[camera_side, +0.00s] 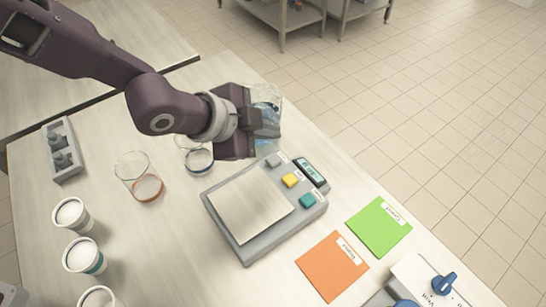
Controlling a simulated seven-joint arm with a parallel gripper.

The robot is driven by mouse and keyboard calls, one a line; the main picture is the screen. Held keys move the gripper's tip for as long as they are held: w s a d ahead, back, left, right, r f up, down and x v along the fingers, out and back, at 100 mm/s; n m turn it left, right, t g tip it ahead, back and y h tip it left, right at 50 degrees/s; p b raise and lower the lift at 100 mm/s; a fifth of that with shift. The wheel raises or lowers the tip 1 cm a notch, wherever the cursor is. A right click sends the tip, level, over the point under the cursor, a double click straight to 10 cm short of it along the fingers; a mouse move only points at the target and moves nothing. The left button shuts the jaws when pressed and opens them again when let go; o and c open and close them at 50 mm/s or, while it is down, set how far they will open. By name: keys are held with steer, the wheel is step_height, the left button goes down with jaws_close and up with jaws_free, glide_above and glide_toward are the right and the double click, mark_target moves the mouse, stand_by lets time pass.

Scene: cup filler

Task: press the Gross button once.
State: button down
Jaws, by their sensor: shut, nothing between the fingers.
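A grey scale (226,228) with a metal plate (251,205) stands on the table. Its panel has a grey button (273,160), a yellow button (291,180) and a teal button (308,201), beside a small display (312,172). The labels by the buttons are too small to read, so I cannot tell which one is Gross. My gripper (266,133) is shut and empty, beyond the grey button end of the scale. It appears apart from the buttons, though its height is hard to judge.
A clear vessel with blue contents (266,97) is partly hidden behind my gripper. Glass beakers (133,170) (199,160) and white cups (70,212) stand left. Green (379,227) and orange (330,270) mats lie right. A device with blue knobs (443,283) is front right.

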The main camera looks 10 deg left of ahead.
mark_target(269, 162)
steer(key=shift+f, duration=2.7)
steer(key=shift+f, duration=0.4)
steer(key=shift+f, duration=0.5)
stand_by(0.5)
steer(key=shift+r, duration=0.9)
steer(key=shift+r, duration=2.5)
